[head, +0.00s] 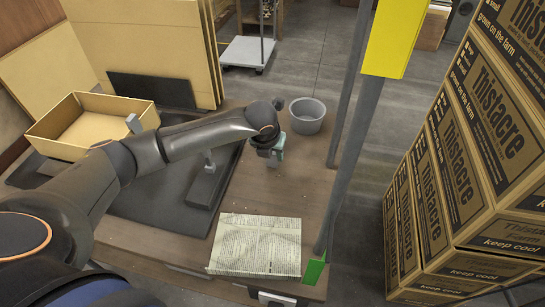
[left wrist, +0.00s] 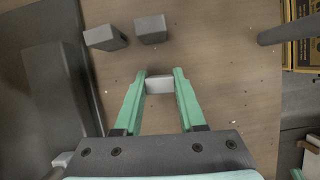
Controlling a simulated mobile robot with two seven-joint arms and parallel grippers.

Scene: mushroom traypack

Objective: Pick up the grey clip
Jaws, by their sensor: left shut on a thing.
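The grey clip (left wrist: 160,84) shows in the left wrist view as a small light-grey block between the green fingertips. My left gripper (left wrist: 160,86) is shut on it, with one finger on each side. In the head view my left gripper (head: 271,157) points down over the wooden table, left of and nearer than the grey bucket. The clip is hidden there by the gripper and arm. From these views I cannot tell whether the clip touches the table. My right gripper is not in view.
A grey bucket (head: 307,115) stands just beyond the gripper. A printed paper sheet (head: 256,246) lies at the table's front. A yellow open box (head: 62,152) is at left. A grey post (head: 352,125) rises at the table's right edge, with stacked cartons (head: 452,160) beyond.

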